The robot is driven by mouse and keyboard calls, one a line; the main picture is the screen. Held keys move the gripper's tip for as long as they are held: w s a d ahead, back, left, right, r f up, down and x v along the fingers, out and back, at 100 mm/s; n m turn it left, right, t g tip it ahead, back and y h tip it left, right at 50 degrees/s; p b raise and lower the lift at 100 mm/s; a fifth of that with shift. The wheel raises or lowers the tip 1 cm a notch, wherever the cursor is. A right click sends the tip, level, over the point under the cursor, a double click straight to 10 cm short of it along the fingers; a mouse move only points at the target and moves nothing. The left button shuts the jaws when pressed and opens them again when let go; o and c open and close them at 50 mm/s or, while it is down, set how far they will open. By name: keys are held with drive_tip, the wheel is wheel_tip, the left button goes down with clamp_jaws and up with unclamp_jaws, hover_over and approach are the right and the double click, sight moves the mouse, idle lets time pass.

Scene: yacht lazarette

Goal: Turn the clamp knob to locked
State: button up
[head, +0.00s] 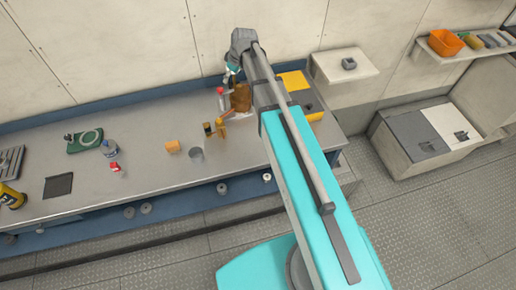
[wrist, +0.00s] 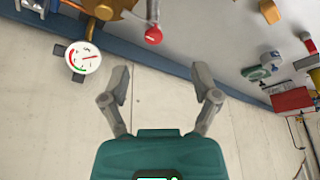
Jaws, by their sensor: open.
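My gripper (wrist: 160,82) is open and empty in the wrist view, its two fingers spread over a pale wall area. In the head view, its teal end (head: 232,70) is above the back of the bench, close to a brass-brown fitting (head: 240,98). In the wrist view, a red-tipped lever (wrist: 153,35) stands above the fingers, apart from them. A round white dial (wrist: 83,58) with red and green marks is to their upper left. The brown fitting also shows at the top edge (wrist: 110,8). I cannot tell which part is the clamp knob, or its setting.
The grey bench (head: 130,188) carries an orange block (head: 172,147), a grey cup (head: 197,155), a bottle (head: 109,149) and a green item with a ring (head: 85,139). A white box (head: 335,68) is on the wall at right.

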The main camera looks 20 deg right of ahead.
drive_tip(key=s+d+f+m+g+h+b, duration=0.1)
drive_tip(key=s+f+m+b, duration=0.1)
drive_tip(key=s+f+b, duration=0.3)
drive_tip(key=s+d+f+m+b, duration=0.1)
drive_tip(key=s+f+m+b, duration=0.2)
drive_tip(key=s, duration=0.6)
drive_tip(key=s+d+f+m+g+h+b, duration=0.1)
drive_tip(key=s+f+m+b, duration=0.1)
drive_tip(key=s+f+b, duration=0.5)
drive_tip(key=shift+s+d+f+m+g+h+b, duration=0.15)
drive_tip(key=shift+f+b, duration=0.05)
drive_tip(key=shift+f, duration=0.4)
drive_tip(key=shift+s+d+f+m+g+h+b, duration=0.1)
drive_tip(key=shift+d+f+m+g+h+b, duration=0.05)
drive_tip(key=shift+f, duration=0.45)
drive_tip(key=shift+s+d+f, duration=0.2)
drive_tip(key=shift+s+f, duration=0.05)
drive_tip(key=shift+s, duration=0.2)
drive_tip(key=shift+s+m, duration=0.3)
drive_tip(key=shift+s, duration=0.05)
